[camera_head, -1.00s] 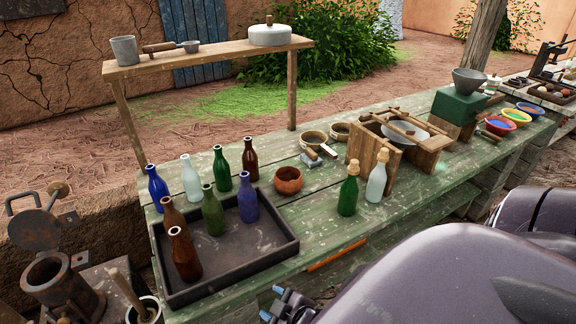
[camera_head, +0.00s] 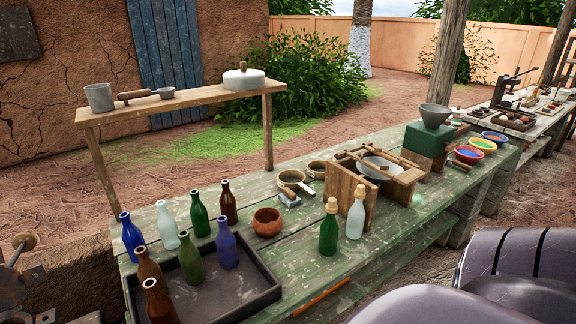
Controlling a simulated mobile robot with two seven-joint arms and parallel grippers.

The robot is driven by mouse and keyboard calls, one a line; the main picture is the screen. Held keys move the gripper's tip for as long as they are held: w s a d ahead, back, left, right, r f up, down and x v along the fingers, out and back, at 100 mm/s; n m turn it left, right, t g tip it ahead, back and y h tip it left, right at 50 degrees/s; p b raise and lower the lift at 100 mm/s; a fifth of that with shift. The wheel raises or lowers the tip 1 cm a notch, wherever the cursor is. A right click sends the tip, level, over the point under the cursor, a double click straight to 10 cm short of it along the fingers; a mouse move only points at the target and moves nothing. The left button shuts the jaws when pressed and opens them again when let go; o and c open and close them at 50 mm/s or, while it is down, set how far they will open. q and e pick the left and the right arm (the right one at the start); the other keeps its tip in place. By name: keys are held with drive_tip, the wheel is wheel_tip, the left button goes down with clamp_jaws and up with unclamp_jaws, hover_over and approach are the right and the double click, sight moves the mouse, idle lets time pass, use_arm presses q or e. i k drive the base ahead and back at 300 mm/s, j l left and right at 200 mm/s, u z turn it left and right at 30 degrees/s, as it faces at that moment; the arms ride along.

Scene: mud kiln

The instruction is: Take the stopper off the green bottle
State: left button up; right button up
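A green bottle (camera_head: 328,232) stands upright on the green plank table (camera_head: 290,262), right of the tray. A pale cork stopper (camera_head: 331,205) sits in its neck. A clear whitish bottle (camera_head: 355,217), also stoppered, stands just right of it. Two other green bottles without visible stoppers are at the left: a dark green one (camera_head: 199,217) behind the tray and an olive green one (camera_head: 190,262) in the tray. Neither of my grippers is in view; only grey parts of my own body show at the lower right.
A dark tray (camera_head: 262,297) holds brown, olive and blue bottles. A clay bowl (camera_head: 267,223), small sieves and a wooden box (camera_head: 344,197) stand behind the stoppered bottles. A raised shelf (camera_head: 180,102) spans the back left. The tabletop in front of the green bottle is clear.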

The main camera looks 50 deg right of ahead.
sight(329, 229)
drive_tip(key=z, duration=1.9)
drive_tip(key=k, duration=0.05)
